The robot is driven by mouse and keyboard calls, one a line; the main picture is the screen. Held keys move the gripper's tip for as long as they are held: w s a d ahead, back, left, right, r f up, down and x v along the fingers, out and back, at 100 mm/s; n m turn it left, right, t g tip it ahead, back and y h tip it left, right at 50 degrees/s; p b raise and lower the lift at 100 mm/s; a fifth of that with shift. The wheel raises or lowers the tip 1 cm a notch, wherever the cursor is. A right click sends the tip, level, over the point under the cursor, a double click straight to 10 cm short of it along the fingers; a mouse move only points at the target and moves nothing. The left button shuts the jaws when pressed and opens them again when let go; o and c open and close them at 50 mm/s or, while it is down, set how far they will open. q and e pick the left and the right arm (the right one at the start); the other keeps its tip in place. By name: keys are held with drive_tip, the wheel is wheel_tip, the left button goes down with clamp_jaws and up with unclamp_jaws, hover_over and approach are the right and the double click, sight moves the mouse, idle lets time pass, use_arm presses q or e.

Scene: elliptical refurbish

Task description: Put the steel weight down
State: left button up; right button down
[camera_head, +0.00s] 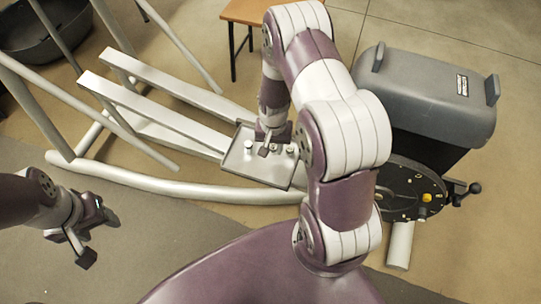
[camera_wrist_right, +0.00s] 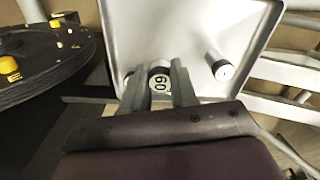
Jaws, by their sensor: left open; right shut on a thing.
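My right gripper (camera_head: 269,146) is over the grey metal tray (camera_head: 262,174). Part of another small cylinder shows just left of the fingers. My left gripper (camera_head: 84,247) is open and empty at the lower left, far from the tray.
The tray joins the pale frame rails (camera_head: 165,117) of the elliptical machine. A black disc (camera_head: 408,188) with yellow knobs and a grey housing (camera_head: 428,95) stand right of my right arm. A wooden stool (camera_head: 250,12) and dark tub (camera_head: 45,35) are behind.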

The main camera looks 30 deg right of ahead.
sight(272, 159)
drive_tip(key=shift+w+a+f, duration=0.15)
drive_tip(key=shift+w+f, duration=0.05)
drive_tip(key=shift+f, duration=0.15)
drive_tip(key=shift+f+b, duration=0.65)
drive_tip(key=shift+f, duration=1.15)
drive_tip(key=shift+f, duration=0.2)
drive_tip(key=c, duration=0.9)
unclamp_jaws()
drive_tip(key=shift+r, duration=0.1)
